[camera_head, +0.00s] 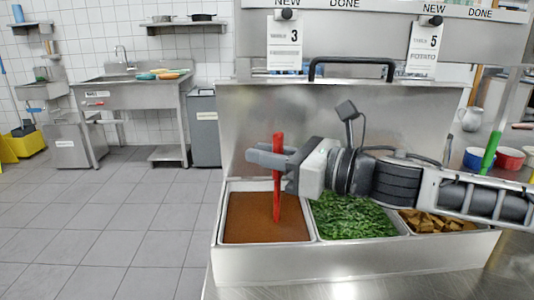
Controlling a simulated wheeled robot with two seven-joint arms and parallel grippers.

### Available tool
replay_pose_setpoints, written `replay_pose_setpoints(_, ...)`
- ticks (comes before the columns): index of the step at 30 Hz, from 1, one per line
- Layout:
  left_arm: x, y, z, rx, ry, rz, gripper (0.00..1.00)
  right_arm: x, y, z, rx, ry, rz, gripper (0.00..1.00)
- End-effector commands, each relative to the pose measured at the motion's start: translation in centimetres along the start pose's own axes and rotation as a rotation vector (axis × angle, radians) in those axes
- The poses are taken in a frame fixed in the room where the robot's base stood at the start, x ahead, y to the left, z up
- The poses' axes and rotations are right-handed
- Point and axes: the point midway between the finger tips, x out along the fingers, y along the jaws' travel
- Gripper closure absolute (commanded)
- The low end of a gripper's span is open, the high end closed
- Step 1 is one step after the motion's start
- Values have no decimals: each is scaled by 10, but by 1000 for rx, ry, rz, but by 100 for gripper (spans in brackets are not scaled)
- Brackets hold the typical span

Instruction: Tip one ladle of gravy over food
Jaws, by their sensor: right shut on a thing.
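My right gripper (268,160) reaches in from the right and is shut on a red-handled ladle (277,205). The handle stands nearly upright, and its lower end meets the brown gravy (245,215) in the left pan of the steel serving unit. The bowl of the ladle cannot be seen. Beside the gravy are a pan of chopped green leaves (350,217) and a pan of brown cubes (438,220), partly hidden by my right arm. My left gripper is not in view.
A steel panel (240,140) with a black handle (352,62) rises behind the pans. Order tickets (284,45) hang above. Tiled floor lies open at left.

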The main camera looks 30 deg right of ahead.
Motion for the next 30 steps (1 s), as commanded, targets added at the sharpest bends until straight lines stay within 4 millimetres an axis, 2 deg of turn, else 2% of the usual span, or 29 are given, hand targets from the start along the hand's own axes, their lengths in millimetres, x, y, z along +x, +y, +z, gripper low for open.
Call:
replay_pose_setpoints(5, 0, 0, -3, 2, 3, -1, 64, 0, 0, 3, -1, -1, 0, 100)
replay_pose_setpoints(13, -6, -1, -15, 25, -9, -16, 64, 0, 0, 26, -1, -1, 0, 100)
replay_pose_setpoints(30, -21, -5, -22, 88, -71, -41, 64, 0, 0, 71, 0, -1, 0, 100)
